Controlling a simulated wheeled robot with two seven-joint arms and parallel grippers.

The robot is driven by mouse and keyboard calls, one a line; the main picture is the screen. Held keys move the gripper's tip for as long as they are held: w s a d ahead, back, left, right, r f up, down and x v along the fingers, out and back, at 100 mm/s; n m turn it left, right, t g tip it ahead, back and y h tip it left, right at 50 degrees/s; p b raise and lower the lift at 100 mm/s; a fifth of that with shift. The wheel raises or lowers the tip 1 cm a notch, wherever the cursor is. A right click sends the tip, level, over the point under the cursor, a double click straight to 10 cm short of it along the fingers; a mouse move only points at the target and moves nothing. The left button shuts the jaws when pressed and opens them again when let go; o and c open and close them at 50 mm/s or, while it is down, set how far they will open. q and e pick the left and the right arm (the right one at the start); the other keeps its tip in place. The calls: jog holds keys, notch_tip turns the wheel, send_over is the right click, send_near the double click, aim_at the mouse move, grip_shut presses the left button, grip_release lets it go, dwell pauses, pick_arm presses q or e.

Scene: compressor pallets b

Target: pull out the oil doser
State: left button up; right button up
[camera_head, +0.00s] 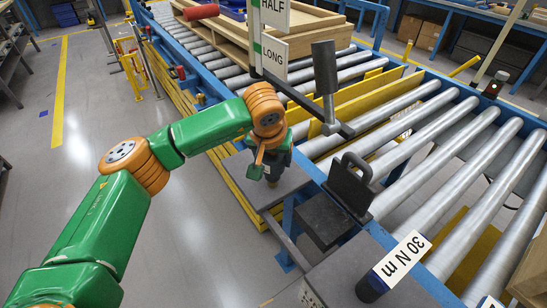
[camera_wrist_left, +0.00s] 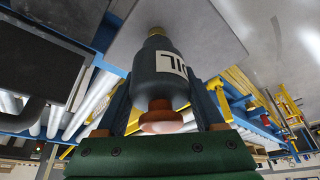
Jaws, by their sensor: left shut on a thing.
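The oil doser (camera_wrist_left: 160,75) is a dark blue-grey bottle with a white label, on which part of the word OIL shows. In the left wrist view it has a brass tip at one end and a reddish-brown collar with a pale end near my palm. My left gripper (camera_wrist_left: 165,100) is shut on it, one finger along each side. In the head view my left gripper (camera_head: 268,168) is low over a small grey shelf at the conveyor's side, and the arm mostly hides the doser there. I cannot tell whether the brass tip touches the grey surface (camera_wrist_left: 205,30) behind it. My right gripper is not in view.
A roller conveyor (camera_head: 440,145) runs along the right. A post with HALF and LONG signs (camera_head: 272,52) rises behind my gripper.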

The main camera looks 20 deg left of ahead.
pick_arm(q)
jog(key=shift+r+p, duration=2)
jog(key=shift+r, duration=0.6)
